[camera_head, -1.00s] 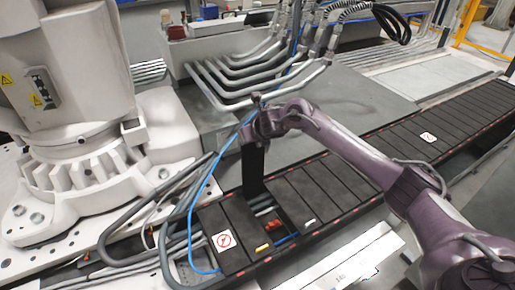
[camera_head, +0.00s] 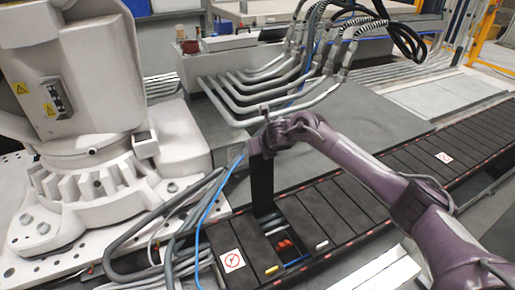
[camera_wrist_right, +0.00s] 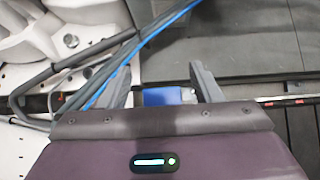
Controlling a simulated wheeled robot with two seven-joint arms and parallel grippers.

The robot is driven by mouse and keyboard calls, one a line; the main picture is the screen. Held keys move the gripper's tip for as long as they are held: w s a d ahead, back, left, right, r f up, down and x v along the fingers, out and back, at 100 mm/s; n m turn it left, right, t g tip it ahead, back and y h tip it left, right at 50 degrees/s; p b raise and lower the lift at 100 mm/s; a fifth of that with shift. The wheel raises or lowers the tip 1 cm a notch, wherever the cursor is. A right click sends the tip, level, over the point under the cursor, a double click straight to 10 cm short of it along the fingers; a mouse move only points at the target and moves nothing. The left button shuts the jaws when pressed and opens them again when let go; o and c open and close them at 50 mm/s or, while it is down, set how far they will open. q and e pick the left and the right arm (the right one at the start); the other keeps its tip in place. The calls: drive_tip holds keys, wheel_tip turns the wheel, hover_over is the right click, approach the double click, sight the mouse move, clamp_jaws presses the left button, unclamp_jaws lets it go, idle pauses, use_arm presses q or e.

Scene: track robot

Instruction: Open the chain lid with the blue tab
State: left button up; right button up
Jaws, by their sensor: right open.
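One dark chain lid (camera_head: 262,188) stands upright on the track, raised beside an uncovered gap (camera_head: 286,243) where red parts and a blue line show. My right gripper (camera_head: 263,142) is at the lid's top edge. In the right wrist view, my right gripper's fingers (camera_wrist_right: 163,78) are spread apart, with the blue tab (camera_wrist_right: 162,97) between them. The tab's contact with the fingers cannot be made out. In the head view the blue tab is not clearly seen. My left gripper is not in view.
Flat neighbouring lids carry a yellow tab (camera_head: 271,269) and a pale tab (camera_head: 321,244). Blue and grey cables (camera_head: 205,205) run left of the track. A white machine base (camera_head: 100,200) stands at left. Bent metal pipes (camera_head: 265,85) lie behind on the grey plate (camera_head: 350,125).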

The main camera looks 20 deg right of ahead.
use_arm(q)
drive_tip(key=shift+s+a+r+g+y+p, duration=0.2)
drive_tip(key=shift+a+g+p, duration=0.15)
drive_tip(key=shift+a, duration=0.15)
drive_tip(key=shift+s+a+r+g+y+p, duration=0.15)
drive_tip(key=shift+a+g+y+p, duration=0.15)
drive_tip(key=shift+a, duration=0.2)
use_arm(e)
drive_tip(key=v, duration=0.7)
drive_tip(key=shift+s+r, duration=0.2)
drive_tip(key=shift+d, duration=0.1)
